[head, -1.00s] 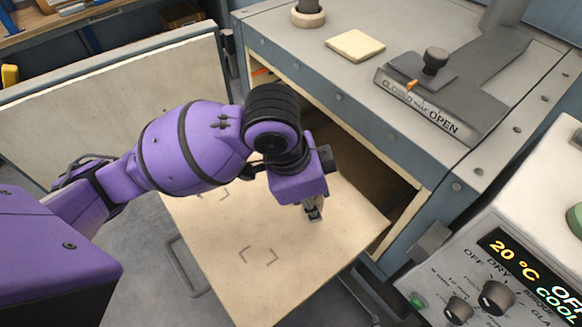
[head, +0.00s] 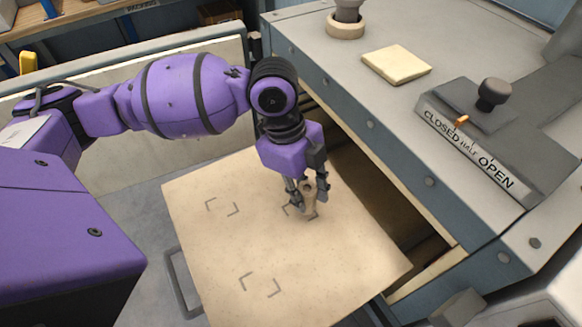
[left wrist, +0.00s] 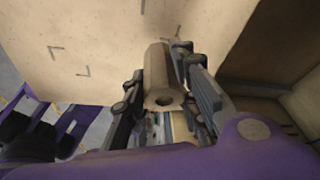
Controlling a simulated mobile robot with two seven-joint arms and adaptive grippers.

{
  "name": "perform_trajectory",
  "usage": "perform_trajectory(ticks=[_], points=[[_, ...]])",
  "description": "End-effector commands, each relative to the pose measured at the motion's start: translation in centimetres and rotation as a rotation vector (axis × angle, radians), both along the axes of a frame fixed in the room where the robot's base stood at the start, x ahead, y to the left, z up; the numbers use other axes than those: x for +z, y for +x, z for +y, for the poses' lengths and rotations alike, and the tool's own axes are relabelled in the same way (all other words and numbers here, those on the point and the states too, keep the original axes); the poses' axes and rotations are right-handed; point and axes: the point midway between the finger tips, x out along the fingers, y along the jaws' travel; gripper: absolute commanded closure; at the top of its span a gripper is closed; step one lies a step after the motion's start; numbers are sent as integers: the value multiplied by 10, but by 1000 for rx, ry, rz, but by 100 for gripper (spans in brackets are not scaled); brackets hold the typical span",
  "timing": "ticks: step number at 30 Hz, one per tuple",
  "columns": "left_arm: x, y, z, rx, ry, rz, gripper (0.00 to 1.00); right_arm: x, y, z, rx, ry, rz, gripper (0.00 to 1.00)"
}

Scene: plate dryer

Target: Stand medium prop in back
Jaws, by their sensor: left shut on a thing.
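My left gripper (head: 309,195) points down over the right-hand corner mark of the pale board (head: 200,270). It is shut on a tan, faceted prop (left wrist: 158,72) with a round hole in its end, which lies between the two fingers in the left wrist view. In the head view only a small part of the prop (head: 308,187) shows between the fingers. I cannot tell whether its lower end touches the board. My right gripper is not in view.
Two other corner marks on the board, left (head: 222,206) and front (head: 260,285), are bare. The dryer's open chamber (head: 380,195) lies right of the board. A lever plate marked CLOSED, HALF, OPEN (head: 470,150) and a cream tile (head: 396,65) sit on top.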

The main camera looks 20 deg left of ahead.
Motion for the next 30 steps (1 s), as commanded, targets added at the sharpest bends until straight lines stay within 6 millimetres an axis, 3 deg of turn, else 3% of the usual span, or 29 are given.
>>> perform_trajectory(ticks=[10,17,29,30], points=[[-25,17,15,2,0,-4,100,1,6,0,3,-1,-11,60],[-57,18,16,1,0,-2,100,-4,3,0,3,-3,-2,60],[-62,18,17,0,1,-4,100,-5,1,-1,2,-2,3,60],[-61,18,17,0,1,-4,69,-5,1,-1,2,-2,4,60]])
